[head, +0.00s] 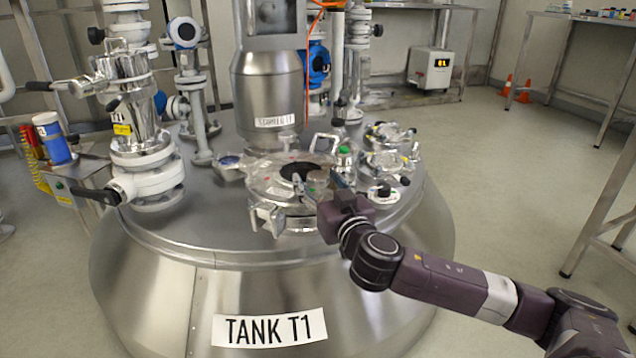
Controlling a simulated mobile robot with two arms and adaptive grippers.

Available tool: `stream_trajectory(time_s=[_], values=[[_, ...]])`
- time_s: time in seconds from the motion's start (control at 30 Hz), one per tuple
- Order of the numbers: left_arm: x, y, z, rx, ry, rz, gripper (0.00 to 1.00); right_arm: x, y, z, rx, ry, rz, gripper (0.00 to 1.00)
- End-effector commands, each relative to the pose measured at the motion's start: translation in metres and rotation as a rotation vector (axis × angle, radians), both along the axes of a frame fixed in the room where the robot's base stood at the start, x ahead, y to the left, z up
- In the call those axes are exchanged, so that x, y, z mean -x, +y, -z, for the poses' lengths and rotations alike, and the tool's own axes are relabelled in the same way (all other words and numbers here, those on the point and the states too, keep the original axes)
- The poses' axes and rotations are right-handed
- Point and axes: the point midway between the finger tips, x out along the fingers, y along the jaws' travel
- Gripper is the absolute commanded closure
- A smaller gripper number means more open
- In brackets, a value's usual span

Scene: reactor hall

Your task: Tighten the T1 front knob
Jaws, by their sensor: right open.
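The steel tank T1 (262,285) carries a label reading TANK T1 on its front. On its top is a round manway lid (270,185) with clamps at its edge. A clamp fitting (268,216) sticks out at the lid's front edge; I cannot tell whether it is the front knob. My right arm comes in from the right, and my right gripper (326,180) is open over the right part of the lid. Its fingers are small and dark here, and its body hides part of the lid's right front edge. I cannot tell whether it touches anything. My left gripper is not in view.
A steel column (270,95) rises behind the lid. A valve assembly (138,130) with black handles stands at the left. Smaller ports (388,160) sit right of the lid.

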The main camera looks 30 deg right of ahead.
Motion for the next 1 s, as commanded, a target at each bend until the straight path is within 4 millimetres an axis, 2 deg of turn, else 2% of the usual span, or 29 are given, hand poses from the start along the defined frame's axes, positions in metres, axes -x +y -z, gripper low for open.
stream_trajectory(time_s=[0.27, 0.67, 1.0], values=[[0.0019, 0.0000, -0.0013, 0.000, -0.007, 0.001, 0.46, -0.0012, -0.0001, -0.0003, 0.000, 0.000, -0.001, 0.46], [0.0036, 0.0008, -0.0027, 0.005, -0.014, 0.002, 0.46, -0.0010, 0.0000, -0.0002, 0.000, 0.000, 0.000, 0.88], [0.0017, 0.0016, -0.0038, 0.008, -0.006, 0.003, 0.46, -0.0012, 0.0010, -0.0006, -0.004, -0.001, 0.024, 0.89]])
